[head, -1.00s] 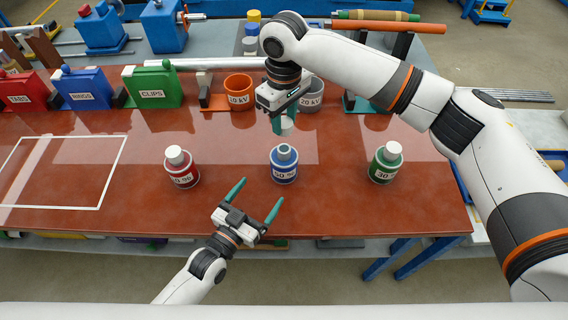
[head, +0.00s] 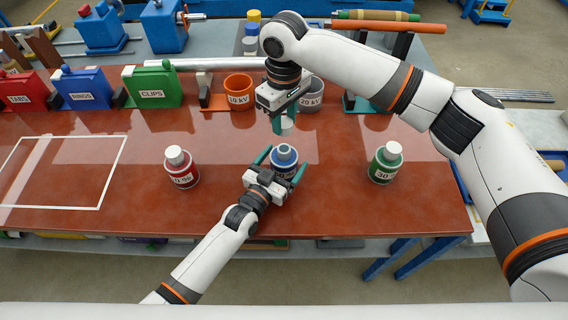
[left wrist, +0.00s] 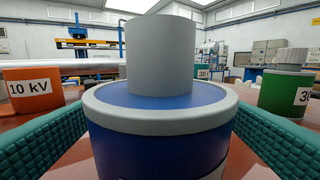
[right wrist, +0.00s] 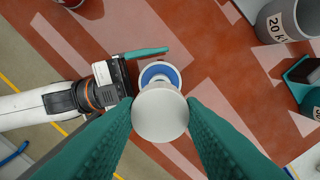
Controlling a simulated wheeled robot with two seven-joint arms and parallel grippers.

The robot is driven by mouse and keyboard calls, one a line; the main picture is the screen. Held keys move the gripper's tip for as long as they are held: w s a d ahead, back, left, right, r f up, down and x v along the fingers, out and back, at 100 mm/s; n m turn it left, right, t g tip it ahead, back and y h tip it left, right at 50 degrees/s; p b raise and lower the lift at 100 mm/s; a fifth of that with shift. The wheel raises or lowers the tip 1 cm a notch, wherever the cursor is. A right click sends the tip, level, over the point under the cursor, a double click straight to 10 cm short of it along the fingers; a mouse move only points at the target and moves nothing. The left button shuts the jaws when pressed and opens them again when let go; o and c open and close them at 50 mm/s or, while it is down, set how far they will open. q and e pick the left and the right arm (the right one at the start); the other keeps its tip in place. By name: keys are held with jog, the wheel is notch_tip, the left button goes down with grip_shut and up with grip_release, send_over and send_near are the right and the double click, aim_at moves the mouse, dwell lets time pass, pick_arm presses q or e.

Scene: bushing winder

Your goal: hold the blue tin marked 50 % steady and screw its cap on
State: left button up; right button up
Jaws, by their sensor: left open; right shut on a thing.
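The blue tin (head: 284,157) stands upright on the red-brown table, its bare grey neck showing. In the left wrist view the blue tin (left wrist: 160,120) fills the middle, between my finger pads. My left gripper (head: 281,166) is open, with one finger on each side of the tin; I cannot tell whether they touch it. My right gripper (head: 284,124) is shut on the white cap (head: 287,127), above and behind the tin. In the right wrist view the cap (right wrist: 160,114) hides part of the blue tin (right wrist: 160,72). My left gripper's body covers most of the tin's label.
A red tin (head: 181,168) stands to the left and a green tin (head: 386,163) to the right, both capped. Behind are an orange 10 kV cup (head: 239,91), a grey 20 kV cup (head: 312,96) and a green CLIPS box (head: 153,86). The table's front left is clear.

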pick_arm(q)
jog(key=c, duration=1.5)
pick_arm(e)
send_over(284, 148)
jog(key=shift+f, duration=2.5)
jog(key=shift+f, duration=0.9)
jog(key=shift+f, duration=0.55)
